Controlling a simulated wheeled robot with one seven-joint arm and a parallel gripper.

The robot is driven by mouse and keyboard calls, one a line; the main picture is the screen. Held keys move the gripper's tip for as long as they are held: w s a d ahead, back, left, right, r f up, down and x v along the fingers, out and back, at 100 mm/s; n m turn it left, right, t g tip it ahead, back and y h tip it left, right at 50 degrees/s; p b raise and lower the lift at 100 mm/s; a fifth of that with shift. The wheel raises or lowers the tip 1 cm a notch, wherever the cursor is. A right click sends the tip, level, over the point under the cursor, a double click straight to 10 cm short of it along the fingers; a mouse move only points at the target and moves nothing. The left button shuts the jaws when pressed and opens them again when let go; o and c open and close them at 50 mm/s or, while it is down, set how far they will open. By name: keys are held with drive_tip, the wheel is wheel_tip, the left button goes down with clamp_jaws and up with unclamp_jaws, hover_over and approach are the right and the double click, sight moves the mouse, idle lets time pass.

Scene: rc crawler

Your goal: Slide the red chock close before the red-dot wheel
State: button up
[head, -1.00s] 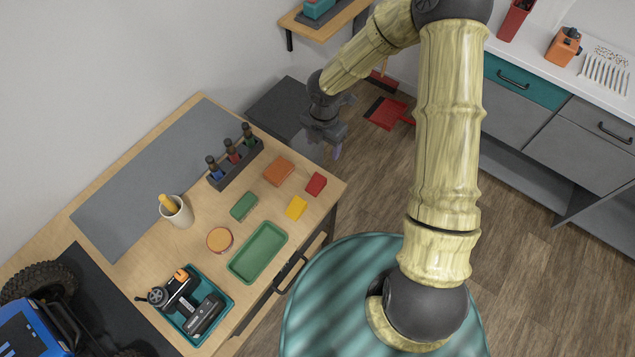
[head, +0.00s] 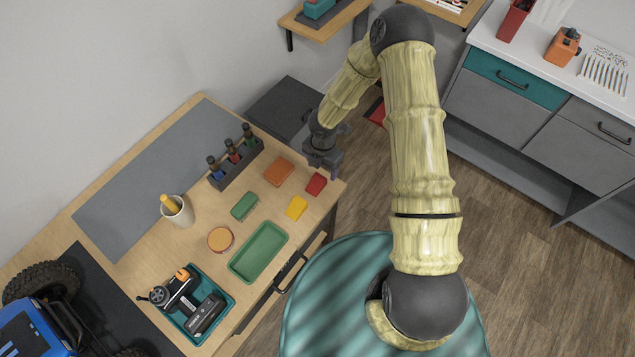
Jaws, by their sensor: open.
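The red chock (head: 316,184) is a small red block near the right corner of the wooden workbench. My gripper (head: 322,170) is open and empty, pointing down just behind the chock by the bench's right end. I cannot tell its height above the bench. A blue crawler (head: 32,328) with black knobbly tires stands at the lower left on a dark mat, partly cut off by the frame. One tire (head: 42,284) shows at its far side. No red dot can be made out on its wheels.
The grey mat (head: 150,180) is bare.

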sight(321, 176)
drive_tip(key=shift+f, duration=0.1)
drive_tip(key=shift+s+a+f+p, duration=0.15)
drive_tip(key=shift+f+p, duration=0.2)
drive_tip(key=shift+f, duration=0.9)
drive_tip(key=shift+w+a+f+p, duration=0.1)
drive_tip(key=shift+f+p, duration=0.25)
drive_tip(key=shift+f, duration=0.9)
drive_tip(key=c, duration=1.1)
drive_tip(key=shift+r, duration=0.1)
wheel_tip(321, 176, up, 10)
drive_tip(key=shift+f+b, duration=0.1)
drive_tip(key=shift+b, duration=0.45)
